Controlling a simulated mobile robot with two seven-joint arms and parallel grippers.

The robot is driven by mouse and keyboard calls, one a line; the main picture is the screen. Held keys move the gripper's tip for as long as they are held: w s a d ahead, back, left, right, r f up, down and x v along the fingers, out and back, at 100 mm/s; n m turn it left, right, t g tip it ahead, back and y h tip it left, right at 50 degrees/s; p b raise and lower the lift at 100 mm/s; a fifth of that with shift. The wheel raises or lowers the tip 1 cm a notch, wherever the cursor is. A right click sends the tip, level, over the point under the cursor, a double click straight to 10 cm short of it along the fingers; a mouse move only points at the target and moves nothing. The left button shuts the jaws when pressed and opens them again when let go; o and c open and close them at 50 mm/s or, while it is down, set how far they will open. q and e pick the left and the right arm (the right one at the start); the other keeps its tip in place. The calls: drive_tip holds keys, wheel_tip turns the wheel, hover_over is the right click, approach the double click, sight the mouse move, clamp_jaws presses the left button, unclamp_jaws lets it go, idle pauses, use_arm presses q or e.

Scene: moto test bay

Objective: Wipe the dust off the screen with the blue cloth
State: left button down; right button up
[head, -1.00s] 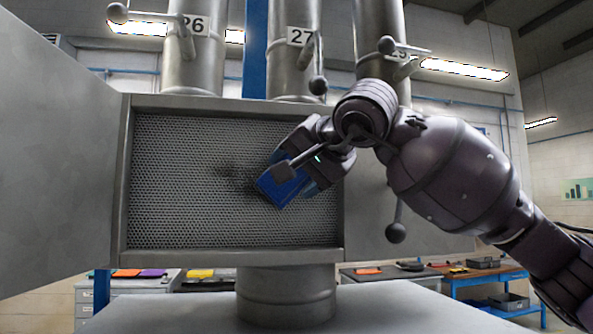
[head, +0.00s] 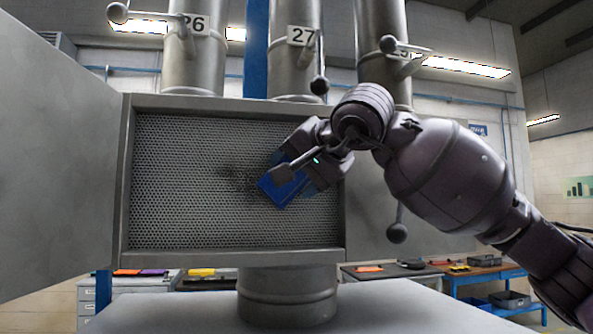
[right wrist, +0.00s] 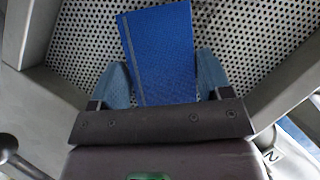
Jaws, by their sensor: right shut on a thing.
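The screen (head: 190,190) is a perforated metal mesh set in a grey frame. A dark dust patch (head: 236,178) lies near its middle, just left of my right gripper. My right gripper (head: 298,178) is shut on the blue cloth (head: 280,190), at the right half of the screen. In the right wrist view the cloth (right wrist: 162,55) is a flat blue rectangle between the two fingers, in front of the mesh (right wrist: 75,50). I cannot tell whether the cloth touches the mesh. My left gripper is not in view.
An open grey door (head: 60,160) stands left of the frame, and another panel (head: 370,215) extends right. Metal pipes with lever handles rise above the frame. A grey surface (head: 390,308) lies below. A blue bench (head: 480,275) stands behind at the right.

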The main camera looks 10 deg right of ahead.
sight(206, 178)
drive_tip(key=shift+w, duration=0.45)
drive_tip(key=shift+s+a, duration=0.1)
drive_tip(key=shift+a, duration=7.05)
drive_tip(key=shift+w, duration=0.2)
drive_tip(key=shift+d, duration=0.2)
